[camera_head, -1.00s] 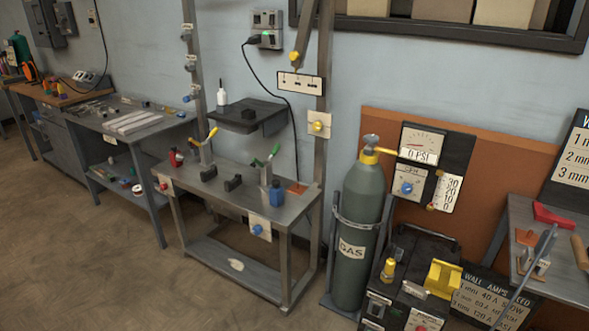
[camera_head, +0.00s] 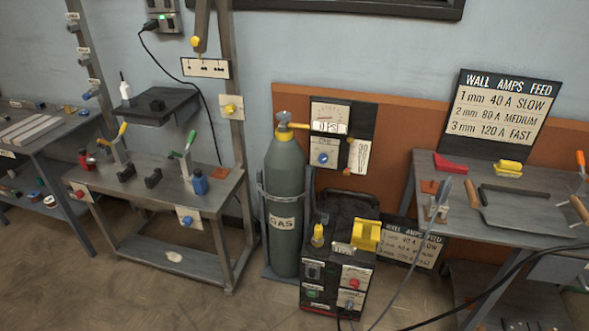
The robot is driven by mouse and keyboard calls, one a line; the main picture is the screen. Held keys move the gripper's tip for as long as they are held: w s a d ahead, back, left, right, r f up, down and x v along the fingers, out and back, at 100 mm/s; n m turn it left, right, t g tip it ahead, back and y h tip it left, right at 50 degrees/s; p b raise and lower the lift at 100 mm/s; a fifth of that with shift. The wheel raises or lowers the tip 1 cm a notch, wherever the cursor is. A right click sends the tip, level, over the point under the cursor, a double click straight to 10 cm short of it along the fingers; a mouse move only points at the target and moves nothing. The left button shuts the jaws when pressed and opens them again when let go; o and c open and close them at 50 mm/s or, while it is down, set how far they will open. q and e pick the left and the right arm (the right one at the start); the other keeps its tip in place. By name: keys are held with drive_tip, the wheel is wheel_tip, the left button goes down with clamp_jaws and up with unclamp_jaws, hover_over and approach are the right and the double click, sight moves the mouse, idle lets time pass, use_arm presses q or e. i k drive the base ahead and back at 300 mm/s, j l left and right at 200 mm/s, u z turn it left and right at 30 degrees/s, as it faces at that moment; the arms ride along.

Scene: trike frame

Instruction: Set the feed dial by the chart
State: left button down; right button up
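The chart (camera_head: 503,112) leans at the back of the right bench, headed WALL AMPS FEED. It reads 1 mm 40 A SLOW, 2 mm 80 A MEDIUM, 3 mm 120 A FAST. A second, similar chart (camera_head: 414,245) is low behind the welding machine and partly hidden. The dark welding machine (camera_head: 329,282) stands on the floor at centre. Its front has a red knob (camera_head: 354,284) and a grey-blue knob (camera_head: 350,304) on pale plates. Their labels and settings are too small to read, so I cannot tell which is the feed dial. Neither gripper is in view.
A gas cylinder (camera_head: 286,190) stands left of the machine, beside a gauge panel (camera_head: 335,132). The left bench (camera_head: 140,195) holds clamps and small blocks. The right bench (camera_head: 452,203) holds a tray and tools. Cables hang at lower right. Floor is open at lower left.

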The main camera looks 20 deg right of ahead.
sight(348, 304)
drive_tip(key=i+l+z, duration=0.15)
drive_tip(key=z, duration=0.9)
